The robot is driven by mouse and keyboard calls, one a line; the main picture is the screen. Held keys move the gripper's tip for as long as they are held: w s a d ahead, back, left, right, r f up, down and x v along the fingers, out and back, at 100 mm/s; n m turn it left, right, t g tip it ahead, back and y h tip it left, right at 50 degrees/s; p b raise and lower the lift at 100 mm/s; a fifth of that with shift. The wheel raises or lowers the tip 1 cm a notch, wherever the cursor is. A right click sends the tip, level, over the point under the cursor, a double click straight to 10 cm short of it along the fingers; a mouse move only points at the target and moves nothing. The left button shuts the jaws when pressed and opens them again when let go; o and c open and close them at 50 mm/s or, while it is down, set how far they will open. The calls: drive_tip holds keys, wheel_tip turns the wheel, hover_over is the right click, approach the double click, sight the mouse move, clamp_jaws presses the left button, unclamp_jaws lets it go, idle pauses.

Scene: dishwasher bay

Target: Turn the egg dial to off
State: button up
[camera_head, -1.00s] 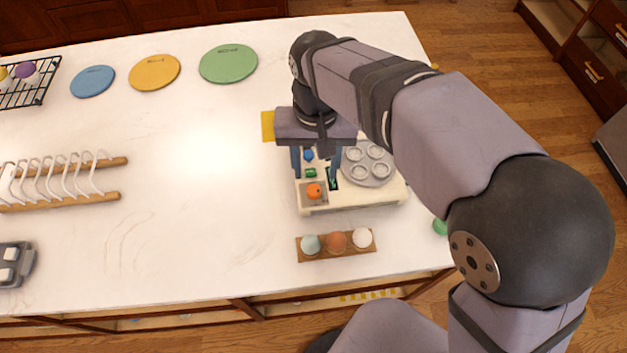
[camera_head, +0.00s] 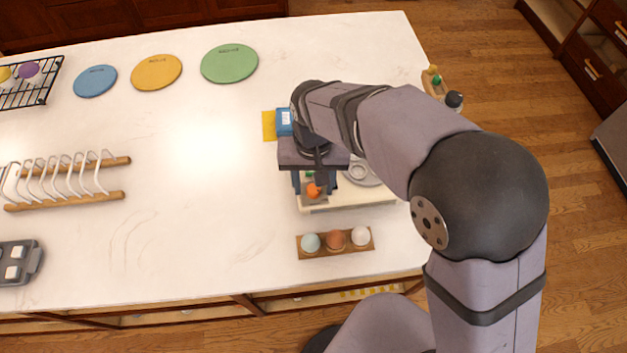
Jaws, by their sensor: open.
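A cream egg cooker (camera_head: 350,199) stands on the white counter, with a round grey egg tray (camera_head: 362,172) on its right part. A small round orange piece (camera_head: 314,191), apparently the egg dial, sits in a grey-brown square at the cooker's front left. My gripper (camera_head: 313,186) is open over this front left part, fingers pointing down on either side of the orange piece. I cannot tell whether the fingers touch it. My gripper body and arm hide much of the cooker, and the dial's setting is too small to read.
A wooden holder (camera_head: 313,254) with three eggs lies just in front of the cooker. A blue box (camera_head: 284,122) and a yellow piece (camera_head: 268,126) are behind it. A wooden rack (camera_head: 65,203) stands left. Counter between rack and cooker is clear.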

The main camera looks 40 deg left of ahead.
drive_tip(key=shift+c, duration=0.2)
drive_tip(key=c, duration=1)
